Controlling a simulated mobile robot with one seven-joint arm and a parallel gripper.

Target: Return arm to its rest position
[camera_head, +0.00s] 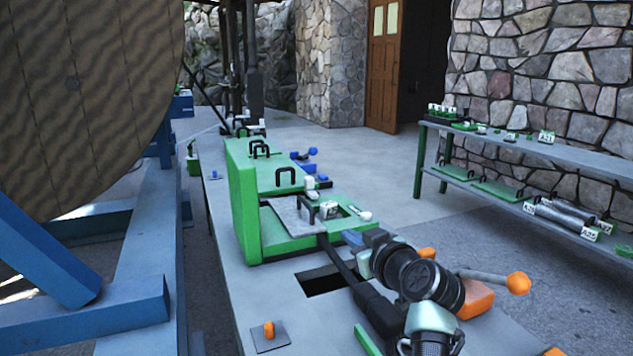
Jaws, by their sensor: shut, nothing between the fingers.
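My arm (420,282), with dark joints and pale teal caps, reaches in from the lower right over the grey bench. A slim black part beside it ends in a narrow tip, which looks like my gripper (327,245). It is shut and empty, near the front edge of the green machine (242,205). I cannot tell whether the tip touches the machine or is just above it. The arm hides part of the bench and an orange block (478,300) beside it.
A lever with an orange knob (517,283) stands right of my arm. The bench (235,310) has a dark slot and a small orange knob (269,329). A large wooden reel (85,95) on a blue frame (130,310) is left. A shelf (560,150) stands right, with open floor between.

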